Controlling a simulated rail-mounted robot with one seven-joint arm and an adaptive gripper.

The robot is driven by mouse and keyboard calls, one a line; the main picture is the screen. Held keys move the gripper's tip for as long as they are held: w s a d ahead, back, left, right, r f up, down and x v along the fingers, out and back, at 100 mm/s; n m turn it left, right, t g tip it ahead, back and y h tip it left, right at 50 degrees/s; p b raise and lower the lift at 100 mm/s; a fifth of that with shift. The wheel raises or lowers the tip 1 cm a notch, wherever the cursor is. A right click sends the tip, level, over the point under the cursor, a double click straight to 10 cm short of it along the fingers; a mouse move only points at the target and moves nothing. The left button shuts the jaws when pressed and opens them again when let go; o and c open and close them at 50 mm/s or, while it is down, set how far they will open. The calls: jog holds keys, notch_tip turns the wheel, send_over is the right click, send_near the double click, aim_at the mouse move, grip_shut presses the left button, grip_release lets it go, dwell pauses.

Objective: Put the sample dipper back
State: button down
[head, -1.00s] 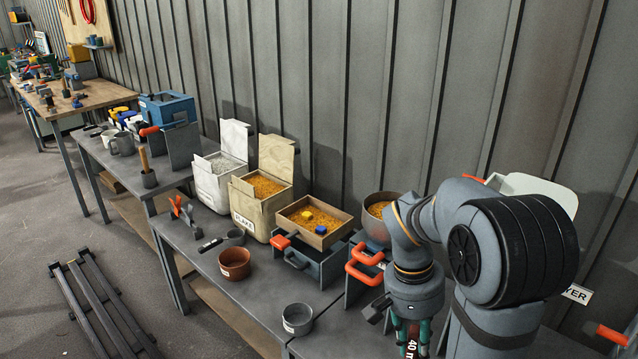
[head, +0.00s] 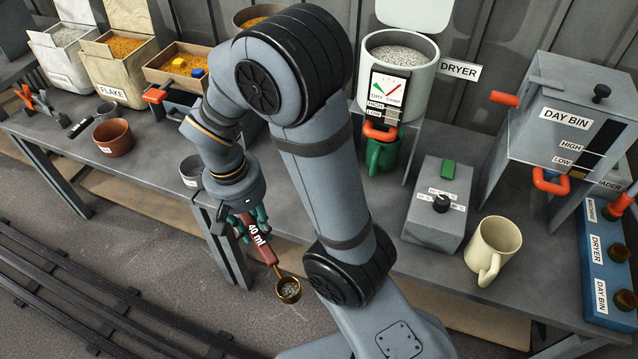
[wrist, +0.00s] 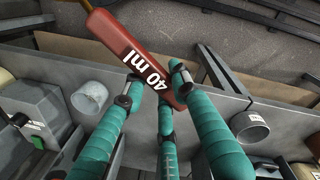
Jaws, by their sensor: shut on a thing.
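The sample dipper (head: 262,244) has a dark red handle marked 40 ml and a brass cup (head: 289,289) with pale granules in it. My gripper (head: 250,224) is shut on the handle, with the cup pointing down and right in the head view. The dipper hangs out past the bench's front edge, apart from everything else. In the wrist view, the green fingers of my gripper (wrist: 158,88) close around the red handle (wrist: 128,52), while the cup is out of frame. I cannot make out a holder for the dipper.
A grey cup (head: 190,171) and a brown pot (head: 113,136) stand left of my gripper. The dryer (head: 399,85), a grey control box (head: 436,205), a cream mug (head: 493,250) and the day bin (head: 569,130) stand right. Some bench top around the control box is clear.

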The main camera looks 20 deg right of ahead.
jog(key=w+a+f+n, duration=0.4)
jog(key=w+a+n, duration=0.3)
jog(key=n, duration=0.9)
jog(key=shift+y, duration=0.3)
jog(key=w+d+p, duration=0.1)
jog(key=w+d, duration=0.3)
jog(key=w+d+f+p, duration=0.1)
jog(key=w+d, duration=0.3)
jog(key=w, duration=0.1)
jog(key=w+d+p, duration=0.1)
jog(key=w+d, duration=0.4)
jog(key=shift+w+f, duration=0.1)
jog(key=shift+f, duration=0.25)
jog(key=shift+w+d+f+p, duration=0.1)
jog(key=shift+f+p, duration=0.05)
jog(key=shift+f, duration=1.15)
jog(key=shift+w+f+p, duration=0.1)
jog(key=shift+f+p, duration=0.05)
jog(key=shift+f, duration=1.2)
jog(key=c, duration=1.8)
grip_release()
jog(key=shift+f, duration=0.1)
jog(key=shift+c, duration=0.2)
jog(key=o, duration=0.4)
jog(key=shift+c, duration=0.2)
jog(key=shift+o, duration=0.5)
